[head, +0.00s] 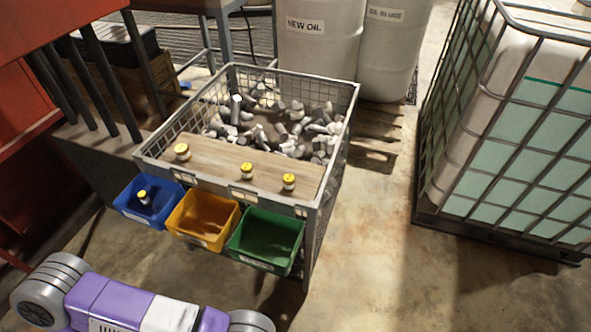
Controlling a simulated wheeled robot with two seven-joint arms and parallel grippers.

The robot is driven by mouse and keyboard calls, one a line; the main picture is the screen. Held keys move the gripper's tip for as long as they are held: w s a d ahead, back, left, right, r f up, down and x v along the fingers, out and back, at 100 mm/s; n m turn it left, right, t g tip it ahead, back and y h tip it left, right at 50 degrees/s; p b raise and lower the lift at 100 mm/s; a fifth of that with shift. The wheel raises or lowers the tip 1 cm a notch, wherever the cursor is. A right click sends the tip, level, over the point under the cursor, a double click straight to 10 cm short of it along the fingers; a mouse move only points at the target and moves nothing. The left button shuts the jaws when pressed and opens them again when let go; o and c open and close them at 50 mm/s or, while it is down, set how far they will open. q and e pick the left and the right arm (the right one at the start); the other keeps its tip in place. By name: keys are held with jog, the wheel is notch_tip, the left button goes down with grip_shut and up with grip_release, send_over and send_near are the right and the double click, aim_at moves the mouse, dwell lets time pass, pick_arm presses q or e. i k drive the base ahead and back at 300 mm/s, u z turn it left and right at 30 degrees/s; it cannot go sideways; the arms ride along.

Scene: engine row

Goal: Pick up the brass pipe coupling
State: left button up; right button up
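I cannot single out a brass pipe coupling with certainty. Three small pieces with yellow tops and pale sides stand on a wooden board (215,160) at the front of a wire mesh crate: a left one (182,150), a middle one (247,171) and a right one (289,182). A similar small yellow-topped piece (143,197) is inside the blue bin (128,208). They are too small to tell which is brass. A purple and grey link of my arm shows at the bottom left; neither gripper is in view.
A yellow bin (203,215) and a green bin (266,240) hang beside the blue one on the mesh crate's (346,110) front. Grey metal parts (280,120) fill its back. White drums (318,40) stand behind, a caged tank (520,130) right. Floor between is clear.

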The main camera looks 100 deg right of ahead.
aim_at(246, 169)
jog(key=z, duration=2.15)
